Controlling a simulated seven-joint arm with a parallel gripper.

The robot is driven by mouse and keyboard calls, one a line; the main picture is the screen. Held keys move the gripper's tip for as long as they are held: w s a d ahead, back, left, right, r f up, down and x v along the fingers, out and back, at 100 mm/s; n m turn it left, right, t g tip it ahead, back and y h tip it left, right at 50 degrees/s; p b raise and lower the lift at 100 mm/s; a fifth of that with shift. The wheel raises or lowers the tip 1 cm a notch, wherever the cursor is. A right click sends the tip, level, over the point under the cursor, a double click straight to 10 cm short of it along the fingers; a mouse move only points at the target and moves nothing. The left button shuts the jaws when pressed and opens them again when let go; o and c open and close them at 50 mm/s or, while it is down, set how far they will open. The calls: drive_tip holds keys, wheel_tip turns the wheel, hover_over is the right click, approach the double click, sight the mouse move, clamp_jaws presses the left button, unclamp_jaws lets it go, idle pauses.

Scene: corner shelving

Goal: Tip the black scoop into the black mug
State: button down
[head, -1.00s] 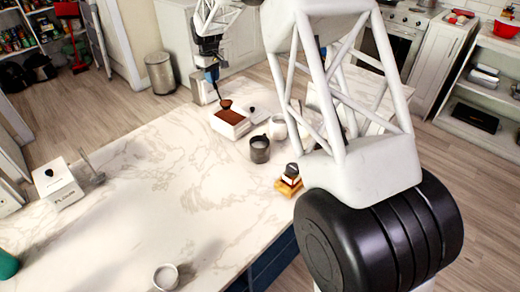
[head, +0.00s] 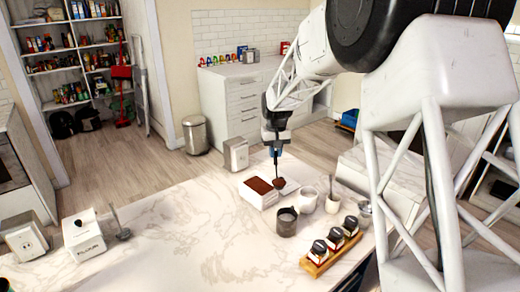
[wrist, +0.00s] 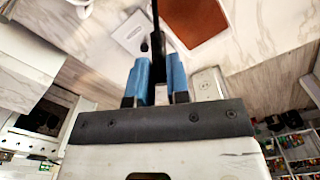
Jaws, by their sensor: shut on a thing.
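The black scoop (head: 279,183) hangs from my gripper (head: 275,150) by its long upright handle, with brown powder in its bowl. It is above the right edge of an open white box (head: 256,201) of brown powder. The black mug (head: 286,223) stands upright on the marble counter, nearer the camera than the scoop and apart from it; its inside is only partly seen. In the wrist view, my gripper's blue fingers (wrist: 158,78) are closed around the scoop's black handle (wrist: 157,30). The bowl is outside that view.
A white mug (head: 308,202) and a white cup (head: 332,204) stand right of the black mug. A wooden rack with jars (head: 318,266) is at front right. A white flour box (head: 84,236) is at left. The counter's middle (head: 190,230) is clear.

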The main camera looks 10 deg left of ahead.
drive_tip(key=s+d+m, duration=0.5)
drive_tip(key=s+d, duration=0.3)
drive_tip(key=d, duration=0.2)
drive_tip(key=shift+r+m, duration=0.3)
drive_tip(key=shift+m, duration=0.1)
drive_tip(key=shift+s+f, duration=0.1)
drive_tip(key=shift+f, duration=0.15)
drive_tip(key=s+a+f+t+h, duration=0.2)
drive_tip(key=a+f+t+h, duration=0.1)
drive_tip(key=a+f+h, duration=0.2)
drive_tip(key=s+a+f+t+h, duration=0.3)
drive_tip(key=a+f+h, duration=0.2)
drive_tip(key=a+h, duration=0.5)
drive_tip(key=shift+a+h, duration=0.25)
drive_tip(key=shift+h, duration=1.75)
idle(1.3)
idle(0.5)
